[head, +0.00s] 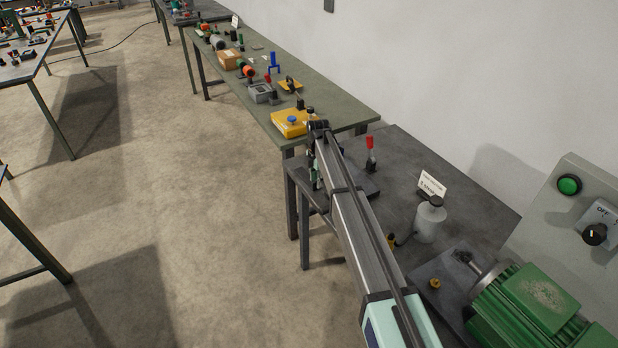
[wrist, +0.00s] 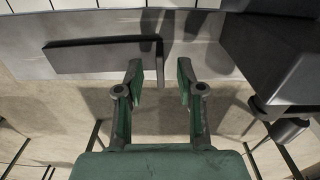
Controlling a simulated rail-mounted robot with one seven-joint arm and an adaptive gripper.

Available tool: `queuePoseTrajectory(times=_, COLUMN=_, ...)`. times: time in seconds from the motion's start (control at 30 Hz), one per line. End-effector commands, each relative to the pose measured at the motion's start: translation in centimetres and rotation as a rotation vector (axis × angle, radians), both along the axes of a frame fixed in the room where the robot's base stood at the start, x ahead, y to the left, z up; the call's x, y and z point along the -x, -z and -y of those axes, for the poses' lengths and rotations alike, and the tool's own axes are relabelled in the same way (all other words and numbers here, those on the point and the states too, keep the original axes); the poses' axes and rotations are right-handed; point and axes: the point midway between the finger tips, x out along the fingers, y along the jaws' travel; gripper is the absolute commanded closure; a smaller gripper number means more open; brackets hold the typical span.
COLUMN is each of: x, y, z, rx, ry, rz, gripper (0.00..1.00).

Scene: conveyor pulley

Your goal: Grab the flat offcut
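In the wrist view, my gripper (wrist: 160,72) is open, with its two green-and-dark fingers apart and nothing clearly held between them. A dark grey flat bar (wrist: 100,57), which may be the flat offcut, lies at upper left on a lighter grey surface. Its right end reaches close to the gap between the fingertips; I cannot tell whether it touches a finger. In the head view, part of my gripper (head: 316,175) shows at the left edge of the near dark bench, mostly hidden by my arm. I cannot make out the offcut there.
A large dark block (wrist: 275,60) stands right of the fingers in the wrist view. Open floor lies left.

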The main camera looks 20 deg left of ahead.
Motion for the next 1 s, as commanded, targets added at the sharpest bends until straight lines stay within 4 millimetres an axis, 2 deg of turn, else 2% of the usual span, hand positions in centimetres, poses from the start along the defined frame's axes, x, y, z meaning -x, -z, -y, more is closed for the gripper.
queuePoseTrajectory(times=0.17, x=0.0, y=1.7, z=0.0, rx=0.001, ry=0.000, rz=-0.001, gripper=0.62)
queuePoseTrajectory(times=0.37, x=0.0, y=1.9, z=0.0, rx=0.000, ry=0.000, rz=0.000, gripper=0.62)
queuePoseTrajectory(times=0.4, x=0.0, y=1.9, z=0.0, rx=0.000, ry=0.000, rz=0.000, gripper=0.70)
queuePoseTrajectory(times=0.5, x=0.0, y=1.8, z=0.0, rx=0.000, ry=0.000, rz=0.000, gripper=1.00)
queuePoseTrajectory(times=1.0, x=0.0, y=1.5, z=0.0, rx=-0.001, ry=0.000, rz=0.001, gripper=1.00)
